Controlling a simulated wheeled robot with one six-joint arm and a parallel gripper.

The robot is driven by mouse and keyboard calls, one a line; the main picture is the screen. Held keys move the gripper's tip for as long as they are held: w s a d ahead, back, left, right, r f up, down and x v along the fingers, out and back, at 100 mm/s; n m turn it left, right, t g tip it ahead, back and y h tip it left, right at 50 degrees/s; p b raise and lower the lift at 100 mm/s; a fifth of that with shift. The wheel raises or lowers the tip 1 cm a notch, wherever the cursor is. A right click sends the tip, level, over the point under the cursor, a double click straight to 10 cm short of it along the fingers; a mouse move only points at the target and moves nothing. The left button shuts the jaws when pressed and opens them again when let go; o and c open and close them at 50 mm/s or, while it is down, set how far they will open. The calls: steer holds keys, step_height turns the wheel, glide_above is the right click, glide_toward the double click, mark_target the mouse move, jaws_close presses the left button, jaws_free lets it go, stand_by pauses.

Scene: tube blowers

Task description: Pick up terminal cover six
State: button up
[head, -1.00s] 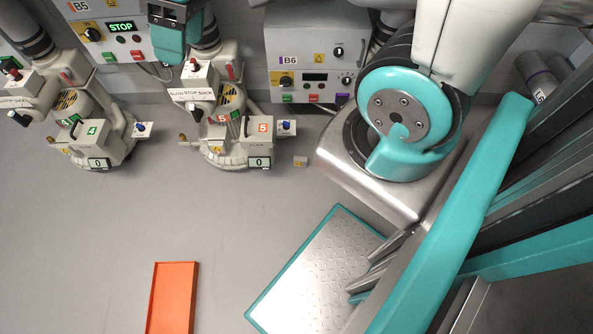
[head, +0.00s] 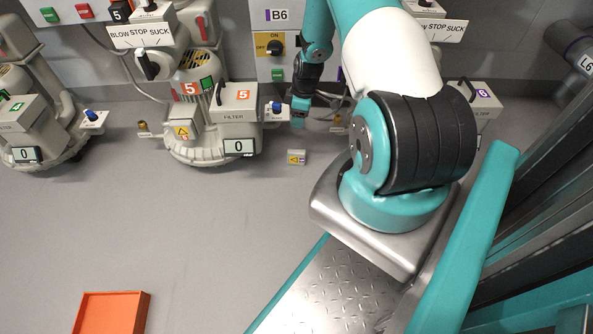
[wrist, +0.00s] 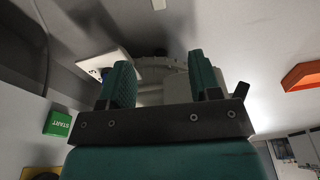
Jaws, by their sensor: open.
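Blower six (head: 482,105), with a purple 6 label, is mostly hidden behind my arm. My gripper (head: 298,119) is small in the head view, above and behind the box. In the wrist view my gripper (wrist: 162,75) is open, its two teal fingers apart with nothing held. Pale machine parts (wrist: 152,83) show beyond them.
Blower five (head: 210,145) stands left of my gripper, with a blue-knobbed valve (head: 277,107) close to it. Control box B6 (head: 270,45) is behind. An orange tray (head: 112,312) lies at the front left. The middle floor is clear.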

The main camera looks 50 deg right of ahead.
mark_target(296, 151)
steer(key=f+b, duration=0.2)
steer(key=f, duration=0.2)
steer(key=f+b, duration=0.3)
steer(key=f, duration=0.2)
steer(key=f+b, duration=0.3)
steer(key=f, duration=0.2)
steer(key=shift+w+a+f, duration=0.1)
steer(key=shift+w+f, duration=0.1)
steer(key=shift+w, duration=0.15)
step_height(296, 151, down, 5)
steer(key=b, duration=0.5)
steer(key=shift+f, duration=0.15)
steer(key=c, duration=1)
